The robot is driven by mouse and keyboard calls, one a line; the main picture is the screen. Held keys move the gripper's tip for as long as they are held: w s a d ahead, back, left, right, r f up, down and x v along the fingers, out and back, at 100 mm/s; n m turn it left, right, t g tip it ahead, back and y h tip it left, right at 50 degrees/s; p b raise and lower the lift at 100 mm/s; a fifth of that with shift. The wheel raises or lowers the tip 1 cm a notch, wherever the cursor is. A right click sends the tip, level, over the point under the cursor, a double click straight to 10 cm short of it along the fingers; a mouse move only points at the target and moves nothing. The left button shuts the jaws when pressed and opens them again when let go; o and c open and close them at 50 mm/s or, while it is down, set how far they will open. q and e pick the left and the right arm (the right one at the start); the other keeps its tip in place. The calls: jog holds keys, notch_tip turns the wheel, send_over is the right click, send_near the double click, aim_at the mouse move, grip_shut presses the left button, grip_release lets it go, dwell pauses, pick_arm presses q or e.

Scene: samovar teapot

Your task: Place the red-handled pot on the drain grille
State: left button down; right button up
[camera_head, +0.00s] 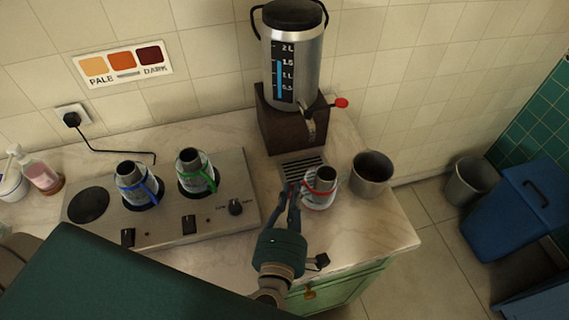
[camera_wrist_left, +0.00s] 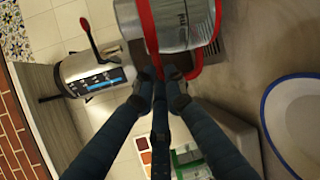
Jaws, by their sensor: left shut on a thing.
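The red-handled pot (camera_head: 320,200) is a small metal pot with a narrow neck, upright in the head view. My left gripper (camera_head: 294,188) is shut on its red handle, from the pot's left side. In the left wrist view the pot (camera_wrist_left: 180,22) fills the top, with the closed fingers (camera_wrist_left: 160,78) at the handle. The drain grille (camera_head: 290,172) is a dark slatted plate below the samovar tap. The pot overlaps its right front part in the picture; I cannot tell whether its base touches anything. My right gripper is out of view.
The samovar (camera_head: 305,60) stands on a brown base behind the grille, its red-tipped tap (camera_head: 340,103) sticking out. The hotplate (camera_head: 165,222) at left bears blue-handled (camera_head: 134,184) and green-handled (camera_head: 195,172) pots.

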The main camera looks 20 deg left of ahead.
pick_arm(q)
jog(key=w+a, duration=0.1)
jog(key=w, duration=0.1)
jog(key=w+a+p, duration=0.1)
jog(key=w+a, duration=0.1)
jog(key=w+a+p, duration=0.1)
jog(key=w, duration=0.2)
jog(key=shift+a+f, duration=0.2)
jog(key=shift+a, duration=0.1)
jog(key=shift+f, duration=0.55)
jog(key=shift+s, duration=0.1)
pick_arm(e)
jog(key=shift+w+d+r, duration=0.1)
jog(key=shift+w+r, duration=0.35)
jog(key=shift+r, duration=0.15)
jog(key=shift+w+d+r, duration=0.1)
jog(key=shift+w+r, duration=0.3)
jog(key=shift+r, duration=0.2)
pick_arm(q)
jog(key=c, duration=1.8)
grip_release()
jog(key=shift+f, duration=0.1)
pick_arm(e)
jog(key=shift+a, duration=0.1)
